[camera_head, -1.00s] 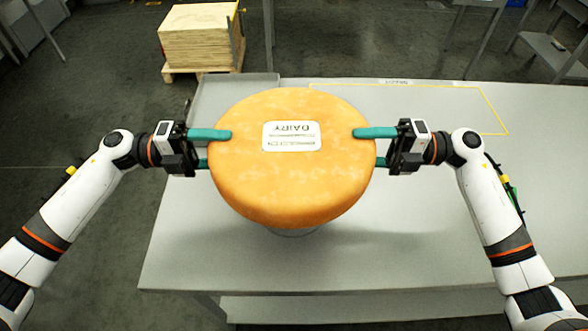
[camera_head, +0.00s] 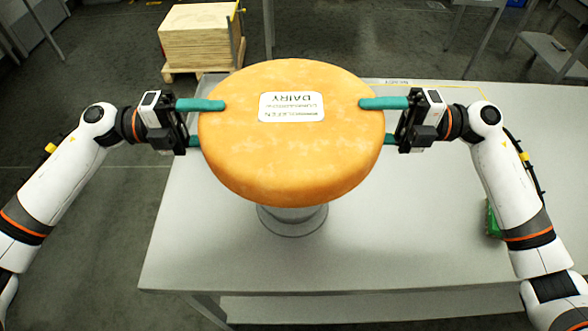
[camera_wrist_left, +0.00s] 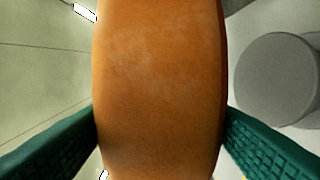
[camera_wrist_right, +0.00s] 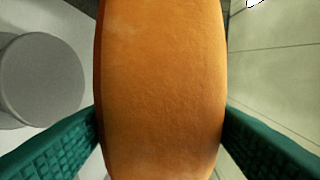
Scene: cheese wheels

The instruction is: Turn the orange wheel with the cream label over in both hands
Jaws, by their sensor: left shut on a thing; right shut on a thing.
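The orange wheel (camera_head: 290,160) is held in the air between both grippers, its flat face with the cream label (camera_head: 291,107) up and the label's text upside down in the head view. My left gripper (camera_head: 208,122) is shut on its left edge, one green finger on the top face and one below. My right gripper (camera_head: 378,121) is shut on its right edge the same way. The wheel's rim fills the middle of the left wrist view (camera_wrist_left: 160,90) and the right wrist view (camera_wrist_right: 160,90), between the green fingers. Its underside is hidden in the head view.
A round grey stand (camera_head: 292,220) is on the grey table (camera_head: 420,230) below the wheel; it also shows in the left wrist view (camera_wrist_left: 275,80) and right wrist view (camera_wrist_right: 42,80). A green object (camera_head: 493,220) is partly behind my right arm.

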